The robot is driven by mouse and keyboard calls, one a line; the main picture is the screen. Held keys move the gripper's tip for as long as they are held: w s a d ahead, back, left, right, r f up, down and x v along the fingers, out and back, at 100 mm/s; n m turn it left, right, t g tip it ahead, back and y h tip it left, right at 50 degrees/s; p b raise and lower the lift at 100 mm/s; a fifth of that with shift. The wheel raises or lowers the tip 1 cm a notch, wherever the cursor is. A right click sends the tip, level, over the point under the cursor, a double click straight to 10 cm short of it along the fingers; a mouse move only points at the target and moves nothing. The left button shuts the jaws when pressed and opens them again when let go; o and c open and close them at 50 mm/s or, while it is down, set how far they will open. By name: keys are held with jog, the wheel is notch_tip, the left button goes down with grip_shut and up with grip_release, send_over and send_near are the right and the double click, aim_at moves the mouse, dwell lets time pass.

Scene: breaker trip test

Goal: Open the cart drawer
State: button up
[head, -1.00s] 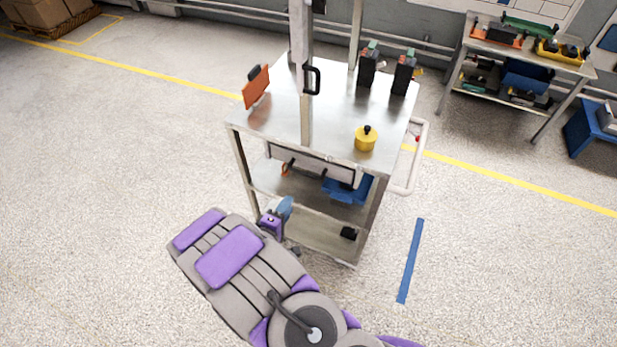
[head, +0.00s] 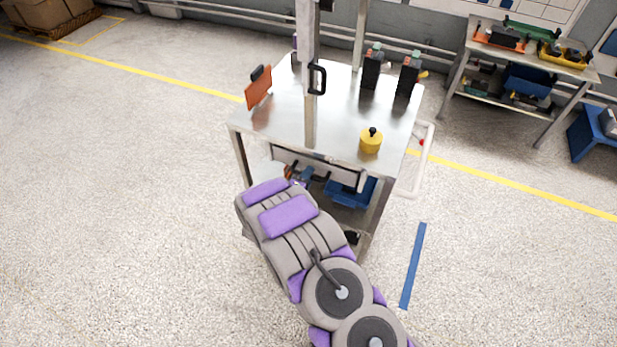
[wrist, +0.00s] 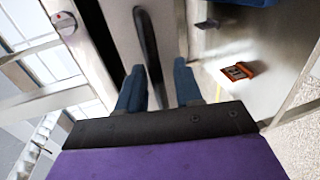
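The metal cart (head: 265,122) stands ahead of me. In the wrist view, the drawer front (wrist: 122,22) carries a long dark handle (wrist: 146,40). My gripper (wrist: 158,66) is open, with its two blue fingers apart. The near end of the handle shows between the fingers, closer to the left one. I cannot tell whether a finger touches it. In the head view my forearm hides most of the gripper, which is near the drawer's left part.
A blue bin (head: 350,192) is on the shelf below. The floor to the left is clear.

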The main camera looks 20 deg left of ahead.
jog(key=shift+w+a+f, duration=0.15)
jog(key=shift+w+a, duration=0.15)
jog(key=shift+d, duration=0.5)
jog(key=shift+c, duration=0.4)
jog(key=shift+d+r, duration=0.15)
jog(key=shift+r, duration=0.05)
jog(key=shift+c, duration=2.2)
jog(key=shift+a, duration=0.25)
grip_shut()
jog(key=shift+s, duration=0.1)
